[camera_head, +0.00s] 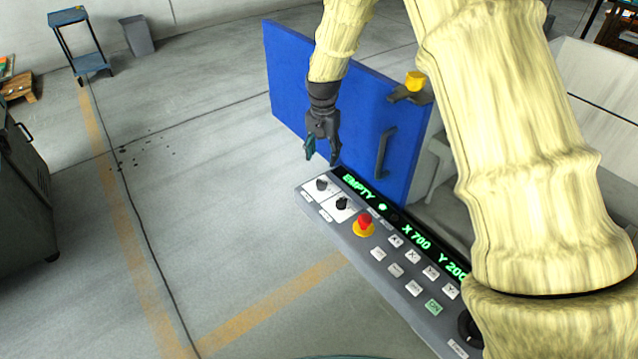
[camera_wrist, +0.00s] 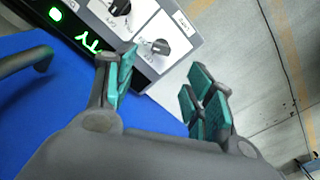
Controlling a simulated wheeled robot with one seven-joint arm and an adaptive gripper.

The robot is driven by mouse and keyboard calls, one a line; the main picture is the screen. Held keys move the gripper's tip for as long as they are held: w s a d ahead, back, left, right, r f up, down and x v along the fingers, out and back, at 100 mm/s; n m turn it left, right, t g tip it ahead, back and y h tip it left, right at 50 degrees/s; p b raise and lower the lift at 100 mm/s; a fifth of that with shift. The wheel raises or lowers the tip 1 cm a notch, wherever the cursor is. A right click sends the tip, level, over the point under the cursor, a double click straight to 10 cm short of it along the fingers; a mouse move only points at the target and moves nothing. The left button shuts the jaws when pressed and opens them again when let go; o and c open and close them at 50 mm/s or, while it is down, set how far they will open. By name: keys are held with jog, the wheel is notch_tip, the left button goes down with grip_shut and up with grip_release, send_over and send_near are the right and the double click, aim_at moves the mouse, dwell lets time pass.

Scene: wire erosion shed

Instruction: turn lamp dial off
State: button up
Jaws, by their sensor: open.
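A grey control panel (camera_head: 388,262) carries two dark knobs on white plates at its far left end. My gripper (camera_head: 322,157) is open and empty, above the panel's end and apart from the knobs. Its teal-padded fingers (camera_wrist: 163,75) are spread.
A red and yellow stop button (camera_head: 364,224) and several push buttons sit along the panel beside a green-lit display (camera_head: 416,239). A blue door (camera_head: 290,88) with a dark handle (camera_head: 384,152) stands close behind my gripper.

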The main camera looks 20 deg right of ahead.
aim_at(322, 181)
jog(key=shift+f+p, duration=1.7)
jog(key=shift+f, duration=3.55)
